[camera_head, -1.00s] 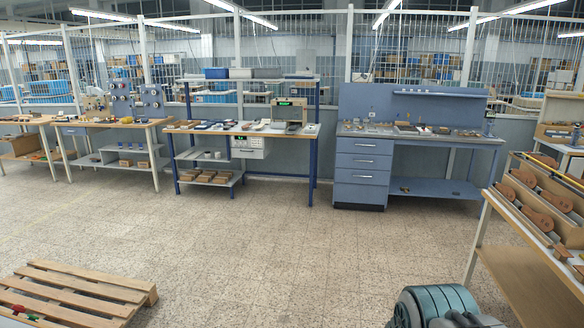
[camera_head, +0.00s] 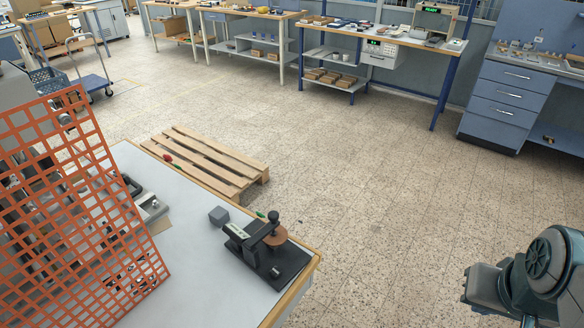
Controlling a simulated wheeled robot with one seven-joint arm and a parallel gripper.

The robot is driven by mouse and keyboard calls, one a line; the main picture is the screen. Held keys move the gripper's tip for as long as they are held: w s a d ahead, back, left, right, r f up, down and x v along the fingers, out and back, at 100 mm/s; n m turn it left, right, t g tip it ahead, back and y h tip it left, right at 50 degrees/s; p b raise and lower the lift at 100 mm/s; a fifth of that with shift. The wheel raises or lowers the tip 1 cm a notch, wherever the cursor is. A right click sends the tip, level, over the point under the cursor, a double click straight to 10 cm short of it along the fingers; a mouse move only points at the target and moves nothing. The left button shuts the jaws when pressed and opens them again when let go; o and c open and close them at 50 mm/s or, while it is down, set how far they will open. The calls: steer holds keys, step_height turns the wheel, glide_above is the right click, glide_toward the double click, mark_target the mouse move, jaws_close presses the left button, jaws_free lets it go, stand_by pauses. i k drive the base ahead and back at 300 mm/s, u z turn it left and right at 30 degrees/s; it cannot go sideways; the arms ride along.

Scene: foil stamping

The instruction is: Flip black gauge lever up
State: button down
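A black gauge-like device (camera_head: 288,268) stands on a light grey worktable (camera_head: 195,275), near the table's right corner. It has a black base, a brown round disc (camera_head: 276,236) and a short upright dark part with a knob (camera_head: 273,217). A pale label strip lies along its left side. I cannot tell which part is the lever or whether it is up or down. Part of my arm (camera_head: 540,270) shows at the lower right, over the floor and well apart from the device. My gripper is outside the picture.
A small grey block (camera_head: 218,216) sits just left of the device. An orange mesh guard (camera_head: 75,205) covers the table's left side, with machinery behind it. A wooden pallet (camera_head: 215,160) lies beyond the table. Open floor (camera_head: 400,200) lies to the right.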

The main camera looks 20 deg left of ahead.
mark_target(273, 217)
steer(key=z, duration=0.1)
steer(key=i, duration=1.25)
steer(key=u, duration=3.4)
steer(key=k, duration=0.35)
steer(key=z, duration=0.15)
